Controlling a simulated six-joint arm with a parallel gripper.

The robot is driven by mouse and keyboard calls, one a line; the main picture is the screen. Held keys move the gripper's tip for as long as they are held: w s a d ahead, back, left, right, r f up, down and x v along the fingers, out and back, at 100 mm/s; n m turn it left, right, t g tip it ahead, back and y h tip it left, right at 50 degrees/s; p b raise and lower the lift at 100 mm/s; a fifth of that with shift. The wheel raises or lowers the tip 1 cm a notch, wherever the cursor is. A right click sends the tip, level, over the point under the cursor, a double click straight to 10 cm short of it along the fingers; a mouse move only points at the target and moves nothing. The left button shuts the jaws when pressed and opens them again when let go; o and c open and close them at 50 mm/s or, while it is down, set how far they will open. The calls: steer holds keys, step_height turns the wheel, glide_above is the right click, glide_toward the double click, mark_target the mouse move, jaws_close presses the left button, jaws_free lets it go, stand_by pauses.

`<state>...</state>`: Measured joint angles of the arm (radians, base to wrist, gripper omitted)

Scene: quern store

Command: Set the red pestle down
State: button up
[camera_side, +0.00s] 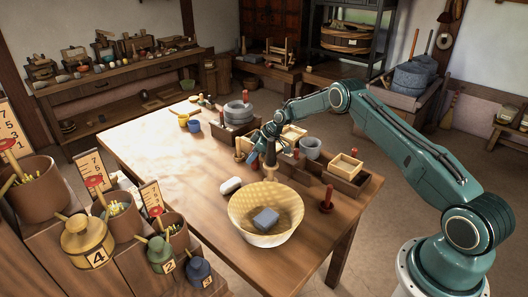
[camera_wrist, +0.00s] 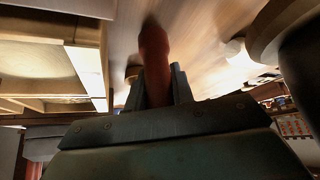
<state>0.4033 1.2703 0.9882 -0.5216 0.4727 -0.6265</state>
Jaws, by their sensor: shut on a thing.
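In the wrist view a red pestle (camera_wrist: 154,62) stands out from between the two jaws of my gripper (camera_wrist: 160,88), which is shut on it. In the side view my gripper (camera_side: 264,142) is over the table (camera_side: 145,150), behind the woven basket (camera_side: 243,218). A dark, narrow upright thing (camera_side: 270,156) shows just under it there; I cannot tell its colour well or whether it touches the table. Another red upright piece (camera_side: 327,198) stands by the table's right front edge, apart from my gripper.
The basket holds a grey-blue block (camera_side: 265,219). A white rounded piece (camera_side: 230,186) lies left of it. A wooden box (camera_side: 346,165), a grey pot (camera_side: 310,147) and stacked grey stones (camera_side: 238,112) stand around my gripper. The table's left half is mostly clear.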

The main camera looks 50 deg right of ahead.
steer(key=shift+f, duration=0.2)
steer(key=o, duration=1)
steer(key=shift+v, duration=6.15)
steer(key=shift+w, duration=0.1)
